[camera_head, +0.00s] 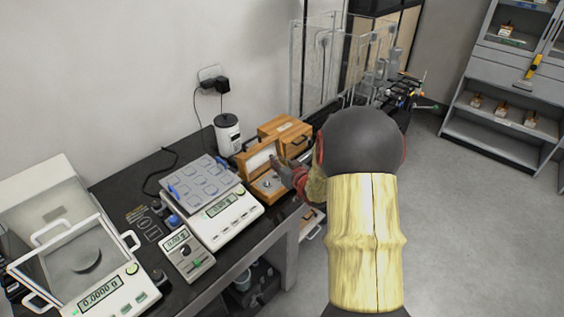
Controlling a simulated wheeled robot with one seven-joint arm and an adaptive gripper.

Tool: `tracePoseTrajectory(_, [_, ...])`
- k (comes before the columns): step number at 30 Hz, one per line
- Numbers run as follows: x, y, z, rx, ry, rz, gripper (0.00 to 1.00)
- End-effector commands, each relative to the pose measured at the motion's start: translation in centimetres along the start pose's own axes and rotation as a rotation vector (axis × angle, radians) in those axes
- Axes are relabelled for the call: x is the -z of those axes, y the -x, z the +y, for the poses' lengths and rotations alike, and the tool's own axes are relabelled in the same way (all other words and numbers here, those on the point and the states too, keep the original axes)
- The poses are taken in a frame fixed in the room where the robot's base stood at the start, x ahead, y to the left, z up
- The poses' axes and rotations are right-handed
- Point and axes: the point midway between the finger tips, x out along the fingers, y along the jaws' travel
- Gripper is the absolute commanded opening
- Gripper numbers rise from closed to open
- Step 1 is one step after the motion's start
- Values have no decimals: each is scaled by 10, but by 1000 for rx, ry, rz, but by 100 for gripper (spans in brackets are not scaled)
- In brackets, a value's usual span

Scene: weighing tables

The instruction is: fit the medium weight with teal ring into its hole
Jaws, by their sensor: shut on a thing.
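An open wooden weight box (265,188) stands near the front edge of the black table, with its lid raised at the back. A small dark round spot, a hole or a weight, shows inside the box. My gripper (275,163) is over the right part of this box, in front of the raised lid. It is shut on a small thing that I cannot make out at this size. I cannot see a teal ring. My arm hides the area right of the box.
A closed wooden box (285,132) stands behind. A scale with a blue-marked tray (200,180) and a small meter (188,254) are to the left, and a glass-cased balance (100,290) is farther left. A white canister (228,133) stands near the wall.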

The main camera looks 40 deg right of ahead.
Motion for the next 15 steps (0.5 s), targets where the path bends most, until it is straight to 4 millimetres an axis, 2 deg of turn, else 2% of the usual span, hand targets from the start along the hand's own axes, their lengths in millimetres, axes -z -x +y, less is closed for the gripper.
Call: tracePoseTrajectory(15, [-38, -12, 3, 0, 0, 0, 0])
